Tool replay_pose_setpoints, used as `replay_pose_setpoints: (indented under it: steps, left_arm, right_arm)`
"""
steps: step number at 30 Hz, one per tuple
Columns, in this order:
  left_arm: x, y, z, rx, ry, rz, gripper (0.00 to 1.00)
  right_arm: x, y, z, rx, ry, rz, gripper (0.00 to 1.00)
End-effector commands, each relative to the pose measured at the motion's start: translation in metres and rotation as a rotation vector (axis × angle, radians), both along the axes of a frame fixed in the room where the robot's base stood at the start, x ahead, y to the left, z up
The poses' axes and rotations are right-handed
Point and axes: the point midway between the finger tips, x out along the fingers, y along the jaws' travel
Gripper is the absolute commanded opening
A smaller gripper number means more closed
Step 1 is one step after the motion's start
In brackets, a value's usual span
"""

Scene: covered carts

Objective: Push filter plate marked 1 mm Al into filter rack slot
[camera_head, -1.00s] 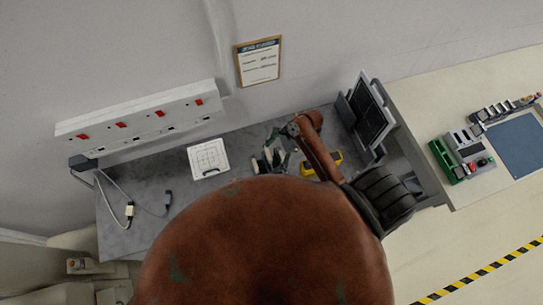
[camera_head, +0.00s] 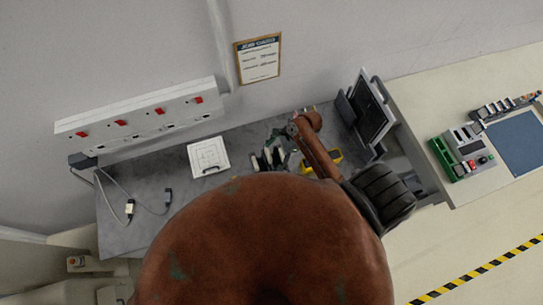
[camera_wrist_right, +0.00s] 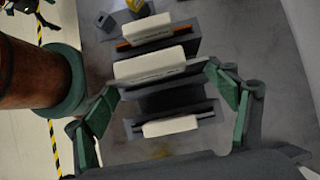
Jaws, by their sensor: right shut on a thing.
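The dark filter rack (camera_wrist_right: 172,100) fills the middle of the right wrist view, with white plates standing in it; the rack area (camera_head: 267,160) is partly hidden by my arm in the head view. My right gripper (camera_wrist_right: 163,82) has its green fingers on both ends of the middle white filter plate (camera_wrist_right: 150,66) and is shut on it. I cannot read a marking on this plate or tell how deep it sits. A second white plate (camera_wrist_right: 146,29) stands beyond it, and a third white plate (camera_wrist_right: 170,126) is nearer the wrist. My left gripper is not in view.
A dark monitor (camera_head: 368,112) stands at the bench's right end. A white panel (camera_head: 208,157) lies to the left. Cables (camera_head: 130,208) lie at the far left. Free bench surface (camera_head: 165,180) lies between them.

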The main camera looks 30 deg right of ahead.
Motion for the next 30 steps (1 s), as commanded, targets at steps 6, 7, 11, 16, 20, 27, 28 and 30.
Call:
replay_pose_setpoints:
  steps: [6,7,11,16,20,27,28,30]
  left_arm:
    - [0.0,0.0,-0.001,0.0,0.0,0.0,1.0]
    - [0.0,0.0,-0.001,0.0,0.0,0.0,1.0]
    - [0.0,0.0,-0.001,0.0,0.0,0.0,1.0]
    - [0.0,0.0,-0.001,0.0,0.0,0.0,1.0]
    - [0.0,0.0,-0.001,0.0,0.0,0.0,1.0]
    - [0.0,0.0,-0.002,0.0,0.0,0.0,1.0]
    - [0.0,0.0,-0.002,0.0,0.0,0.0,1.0]
    - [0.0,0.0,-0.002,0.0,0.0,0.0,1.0]
  right_arm:
    - [0.0,0.0,-0.005,0.001,-0.001,-0.001,0.49]
    - [0.0,0.0,-0.006,0.001,-0.001,-0.001,0.49]
    - [0.001,0.0,-0.009,0.001,-0.001,-0.001,0.49]
    - [0.0,0.0,-0.013,0.001,0.0,-0.001,0.49]
    - [0.0,0.0,-0.016,0.001,0.0,0.0,0.49]
    - [0.0,0.001,-0.022,0.001,-0.001,-0.001,0.49]
    - [0.001,0.001,-0.022,0.001,-0.001,-0.001,0.8]
    - [0.001,0.0,-0.021,0.001,-0.001,-0.001,0.85]
